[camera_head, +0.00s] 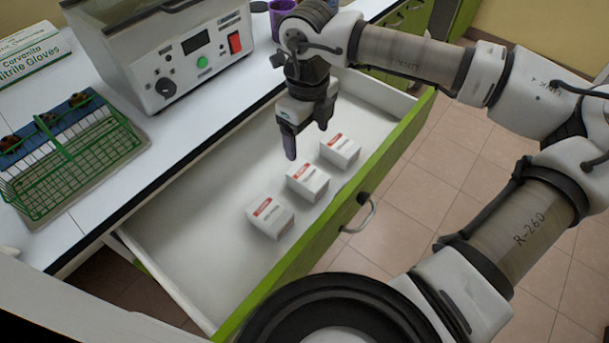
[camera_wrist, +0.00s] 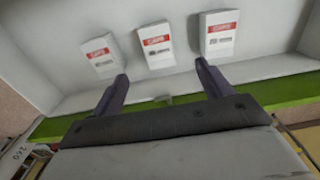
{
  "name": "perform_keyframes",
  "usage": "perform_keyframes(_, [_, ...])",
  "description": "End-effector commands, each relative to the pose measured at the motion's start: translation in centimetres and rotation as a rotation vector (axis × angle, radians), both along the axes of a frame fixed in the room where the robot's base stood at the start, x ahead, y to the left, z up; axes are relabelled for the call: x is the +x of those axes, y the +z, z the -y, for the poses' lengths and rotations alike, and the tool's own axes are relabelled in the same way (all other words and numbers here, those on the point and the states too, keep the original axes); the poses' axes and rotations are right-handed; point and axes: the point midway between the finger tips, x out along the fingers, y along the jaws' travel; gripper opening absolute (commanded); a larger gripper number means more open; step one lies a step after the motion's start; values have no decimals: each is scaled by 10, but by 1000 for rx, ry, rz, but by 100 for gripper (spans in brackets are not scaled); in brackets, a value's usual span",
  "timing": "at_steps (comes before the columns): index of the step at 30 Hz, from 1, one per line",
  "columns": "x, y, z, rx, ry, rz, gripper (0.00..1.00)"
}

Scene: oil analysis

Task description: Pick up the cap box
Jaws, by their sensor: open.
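Three small white boxes with red labels lie in a row in an open drawer: a near box (camera_head: 270,216), a middle box (camera_head: 307,180) and a far box (camera_head: 340,150) in the head view. The wrist view shows a left box (camera_wrist: 100,55), a middle box (camera_wrist: 156,45) and a right box (camera_wrist: 218,34). The red labels seem to read "CAPS" in the wrist view. My gripper (camera_head: 307,142) is open and empty above the drawer, behind the middle and far boxes in the head view. In the wrist view its fingertips (camera_wrist: 161,70) point toward the boxes, with the middle box between them.
The white drawer (camera_head: 185,235) has a green front and a metal handle (camera_head: 362,215). A machine with a red switch (camera_head: 235,42), a green wire rack (camera_head: 75,165) and a glove box (camera_head: 30,55) stand on the counter. The drawer's left part is empty.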

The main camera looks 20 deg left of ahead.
Motion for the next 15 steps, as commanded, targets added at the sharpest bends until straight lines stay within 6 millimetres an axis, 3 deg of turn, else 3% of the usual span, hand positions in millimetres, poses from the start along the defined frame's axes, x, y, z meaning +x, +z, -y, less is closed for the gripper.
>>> perform_keyframes(9, [-2, -60, -1, 5, 3, -6, 78])
perform_keyframes(15, [-2, -77, -1, 4, 4, -3, 78])
